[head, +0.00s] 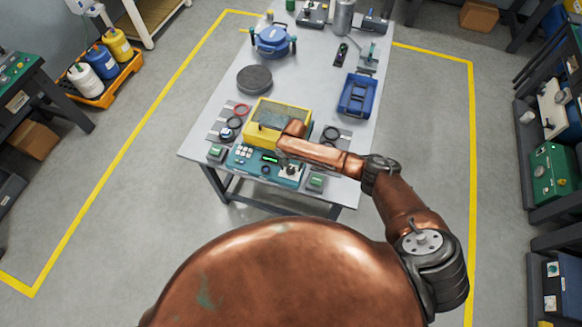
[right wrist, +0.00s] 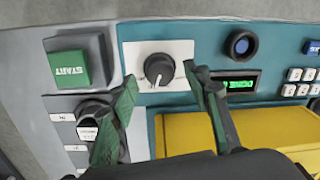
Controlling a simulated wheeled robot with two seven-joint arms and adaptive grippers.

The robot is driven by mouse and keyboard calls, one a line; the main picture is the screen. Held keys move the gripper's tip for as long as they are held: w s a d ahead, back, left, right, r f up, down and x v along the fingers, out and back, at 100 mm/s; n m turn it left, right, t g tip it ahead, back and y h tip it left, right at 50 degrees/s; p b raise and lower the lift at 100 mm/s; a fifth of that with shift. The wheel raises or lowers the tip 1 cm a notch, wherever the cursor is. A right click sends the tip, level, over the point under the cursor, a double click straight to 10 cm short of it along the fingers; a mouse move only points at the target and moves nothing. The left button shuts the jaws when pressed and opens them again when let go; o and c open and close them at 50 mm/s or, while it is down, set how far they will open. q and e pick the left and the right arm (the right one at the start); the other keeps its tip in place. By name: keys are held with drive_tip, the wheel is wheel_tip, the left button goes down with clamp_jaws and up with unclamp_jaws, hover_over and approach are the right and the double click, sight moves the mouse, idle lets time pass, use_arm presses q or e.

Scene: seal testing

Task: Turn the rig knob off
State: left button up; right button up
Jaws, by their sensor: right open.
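The rig knob (right wrist: 159,70) is a round black knob on a white plate, on the teal control panel (right wrist: 220,60). Its white pointer mark seems to point down in the right wrist view; the plate's labels are too small to read. My right gripper (right wrist: 162,80) is open, with one finger on each side of the knob and a gap to it on both sides. I cannot tell its height above the panel. In the head view the knob (head: 290,170) is small, just below the end of my right arm. My left gripper is out of view.
A green START button (right wrist: 68,68) is left of the knob in the right wrist view. A lit display (right wrist: 240,84), a blue button (right wrist: 240,45) and white keys are to the right. A yellow box (head: 262,112) stands behind the panel on the grey table (head: 215,85).

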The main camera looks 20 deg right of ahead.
drive_tip(key=shift+f, duration=0.7)
drive_tip(key=shift+c, duration=0.6)
drive_tip(key=c, duration=1)
drive_tip(key=shift+c, duration=0.2)
